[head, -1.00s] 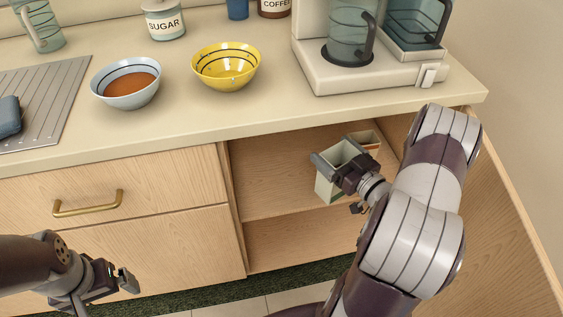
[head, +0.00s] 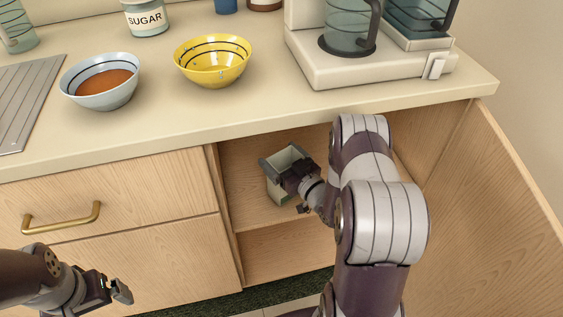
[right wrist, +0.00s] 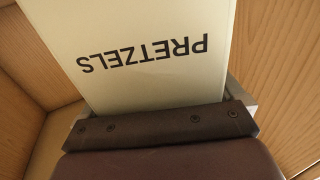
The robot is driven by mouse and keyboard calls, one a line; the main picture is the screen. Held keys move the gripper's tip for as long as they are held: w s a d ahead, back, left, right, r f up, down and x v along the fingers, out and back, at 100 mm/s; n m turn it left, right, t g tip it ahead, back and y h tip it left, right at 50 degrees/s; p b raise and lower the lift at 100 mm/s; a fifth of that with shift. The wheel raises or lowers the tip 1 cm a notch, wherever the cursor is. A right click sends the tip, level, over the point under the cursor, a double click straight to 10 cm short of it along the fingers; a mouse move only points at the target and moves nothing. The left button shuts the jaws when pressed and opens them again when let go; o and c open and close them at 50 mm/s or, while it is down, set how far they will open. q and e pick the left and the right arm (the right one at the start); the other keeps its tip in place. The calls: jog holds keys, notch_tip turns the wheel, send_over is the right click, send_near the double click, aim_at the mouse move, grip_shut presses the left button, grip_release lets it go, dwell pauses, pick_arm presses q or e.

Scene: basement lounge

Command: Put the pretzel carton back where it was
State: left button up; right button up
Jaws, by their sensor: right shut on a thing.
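I cannot tell whether the carton's bottom touches the shelf. My left gripper (head: 117,290) is at the lower left, in front of the drawers and away from the carton; its fingers appear apart with nothing between them.
The cupboard's upper shelf (head: 250,212) has free room in front of the carton; my right arm hides its right part. The open door (head: 490,210) stands at the right. Above, the counter (head: 160,125) holds two bowls, a sugar jar and a coffee maker.

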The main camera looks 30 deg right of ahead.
jog(key=shift+f, duration=0.25)
jog(key=o, duration=1.1)
jog(key=shift+r, duration=0.25)
jog(key=shift+s+d+p, duration=0.1)
jog(key=shift+s+p, duration=0.2)
jog(key=shift+s+d+p, duration=0.3)
jog(key=shift+s+p, duration=0.1)
jog(key=shift+s, duration=1.5)
jog(key=shift+s+d+p, duration=0.25)
jog(key=shift+s+p, duration=0.1)
jog(key=shift+s, duration=1.5)
jog(key=shift+s+d+p, duration=0.3)
jog(key=shift+s+p, duration=0.1)
jog(key=shift+s, duration=1.5)
